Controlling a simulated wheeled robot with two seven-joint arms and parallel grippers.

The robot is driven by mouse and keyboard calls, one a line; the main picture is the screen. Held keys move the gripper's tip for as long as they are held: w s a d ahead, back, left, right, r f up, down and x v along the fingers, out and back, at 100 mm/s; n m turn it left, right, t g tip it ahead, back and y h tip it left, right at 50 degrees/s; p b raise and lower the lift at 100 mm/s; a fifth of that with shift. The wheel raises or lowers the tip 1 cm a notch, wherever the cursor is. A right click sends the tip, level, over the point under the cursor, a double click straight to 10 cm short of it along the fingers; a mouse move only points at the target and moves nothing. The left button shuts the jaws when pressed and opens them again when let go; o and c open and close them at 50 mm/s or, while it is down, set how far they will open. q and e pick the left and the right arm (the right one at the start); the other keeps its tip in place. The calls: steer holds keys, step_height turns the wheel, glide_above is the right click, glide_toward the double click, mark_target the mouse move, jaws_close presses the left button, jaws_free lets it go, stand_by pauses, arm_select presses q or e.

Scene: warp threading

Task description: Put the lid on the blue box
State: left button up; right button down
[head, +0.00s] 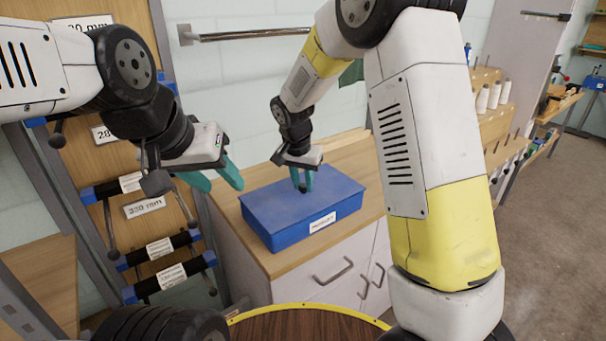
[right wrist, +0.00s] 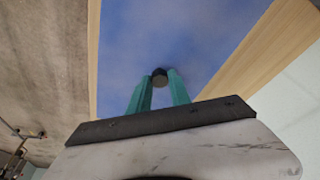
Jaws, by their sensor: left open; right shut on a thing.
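The blue box (head: 282,236) stands on the wooden top of a white cabinet, with a white label on its front. Its blue lid (head: 265,205) lies over the top of the box; I cannot tell whether it is fully seated. My right gripper (head: 302,186) points down at the lid's middle and is shut on the lid's small dark knob, which shows between the teal fingers in the right wrist view (right wrist: 159,77). The blue lid fills much of that view. My left gripper (head: 220,181) is open and empty, to the left of the box and higher.
The wooden cabinet top (head: 350,157) has free room behind the box. A rack with labelled rods (head: 160,245) stands at the left. Shelves with white spools (head: 494,95) are at the right. A round brown table (head: 300,325) is in front.

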steer(key=shift+f, duration=0.1)
stand_by(0.6)
steer(key=c, duration=0.6)
jaws_free()
steer(key=shift+c, duration=0.2)
steer(key=shift+r, duration=3.5)
jaws_close()
